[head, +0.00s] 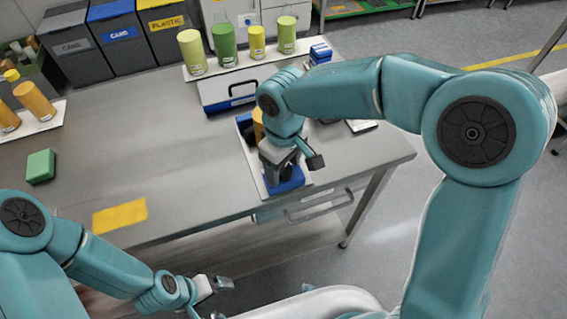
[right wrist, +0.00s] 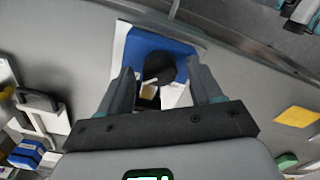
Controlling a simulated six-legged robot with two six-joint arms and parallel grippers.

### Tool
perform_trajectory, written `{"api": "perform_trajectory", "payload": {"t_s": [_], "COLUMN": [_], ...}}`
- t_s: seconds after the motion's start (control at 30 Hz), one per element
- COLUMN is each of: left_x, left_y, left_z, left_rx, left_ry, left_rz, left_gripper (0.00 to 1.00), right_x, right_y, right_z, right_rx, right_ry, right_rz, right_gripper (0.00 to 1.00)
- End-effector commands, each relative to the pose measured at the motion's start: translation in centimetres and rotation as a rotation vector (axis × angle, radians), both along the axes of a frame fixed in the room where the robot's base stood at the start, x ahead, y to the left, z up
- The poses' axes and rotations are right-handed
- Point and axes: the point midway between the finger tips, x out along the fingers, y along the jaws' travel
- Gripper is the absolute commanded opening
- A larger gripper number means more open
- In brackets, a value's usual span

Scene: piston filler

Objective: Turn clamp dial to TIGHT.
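The clamp dial (right wrist: 160,68) is a dark round knob on a blue base (right wrist: 182,48) in the right wrist view. A small pale mark shows at its lower left; I cannot read any lettering. In the head view the blue base (head: 288,186) sits near the table's front edge, and my right gripper mostly hides the dial. My right gripper (right wrist: 162,72) is open, with one finger to each side of the dial and gaps between; it also shows in the head view (head: 292,160). My left gripper (head: 216,298) is open and empty, low in front of the table.
A blue-and-white case (head: 228,90) stands behind the fixture, with green and yellow bottles (head: 223,42) on a white board further back. A green block (head: 40,166) and a yellow patch (head: 120,215) lie on the left tabletop (head: 150,150), which is otherwise mostly clear.

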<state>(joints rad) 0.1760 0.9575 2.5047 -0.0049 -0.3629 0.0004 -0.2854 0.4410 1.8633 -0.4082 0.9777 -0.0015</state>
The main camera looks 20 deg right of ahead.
Motion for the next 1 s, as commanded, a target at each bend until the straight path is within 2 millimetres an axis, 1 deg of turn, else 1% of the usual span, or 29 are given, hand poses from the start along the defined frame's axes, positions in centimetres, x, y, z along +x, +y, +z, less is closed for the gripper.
{"api": "perform_trajectory", "payload": {"t_s": [0.17,0.27,0.37,0.7,0.8,0.9,1.0], "left_x": [0.0,0.0,0.0,0.0,0.0,0.0,0.0], "left_y": [0.0,0.0,0.0,0.0,0.0,0.0,0.0], "left_z": [0.0,0.1,0.2,0.9,1.1,1.3,1.4], "left_rx": [0.000,0.000,0.000,0.000,0.000,0.000,0.000], "left_ry": [0.000,0.000,0.000,0.000,0.000,0.000,0.000], "left_rz": [0.000,0.000,0.000,0.000,0.000,0.000,0.000], "left_gripper": [0.93,0.93,0.93,0.93,0.93,0.93,0.93], "right_x": [0.0,0.0,0.0,0.0,0.0,0.0,0.0], "right_y": [0.0,0.0,0.0,0.0,0.0,0.0,0.0], "right_z": [0.2,1.3,3.1,10.8,12.7,14.3,15.4], "right_rx": [-0.001,0.000,0.002,0.001,0.002,0.002,0.001], "right_ry": [0.001,-0.002,-0.003,-0.004,-0.003,-0.003,-0.002], "right_rz": [0.001,0.001,0.000,0.001,0.000,0.001,0.001], "right_gripper": [0.65,0.65,0.65,0.65,0.65,0.65,0.65]}}
